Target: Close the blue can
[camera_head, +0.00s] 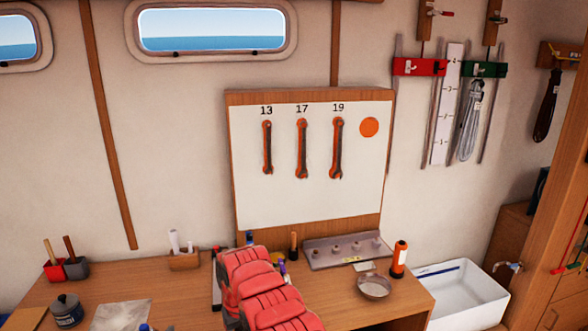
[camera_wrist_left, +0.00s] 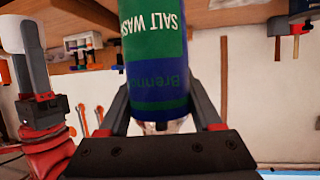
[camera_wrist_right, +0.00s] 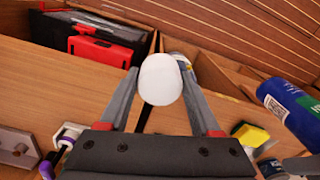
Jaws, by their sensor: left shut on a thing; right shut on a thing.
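The blue can (camera_wrist_left: 158,88) has a green band and upside-down lettering in the left wrist view. My left gripper (camera_wrist_left: 165,118) is shut on it, one finger on each side. The can also shows at the right edge of the right wrist view (camera_wrist_right: 292,112), tilted and apart from the cap. Its open end cannot be made out. My right gripper (camera_wrist_right: 160,92) is shut on a white rounded cap (camera_wrist_right: 160,80), held away from the can. In the head view neither set of fingers shows clearly; a red-sleeved arm of mine covers part of the desk.
The wooden desk (camera_head: 170,290) carries a dark lidded pot (camera_head: 67,310), a metal dish (camera_head: 374,287), an orange bottle (camera_head: 399,258) and a grey rack (camera_head: 346,248). A white sink (camera_head: 462,292) is at the right. A wrench board (camera_head: 310,200) stands behind. A yellow sponge (camera_wrist_right: 252,133) lies near the can.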

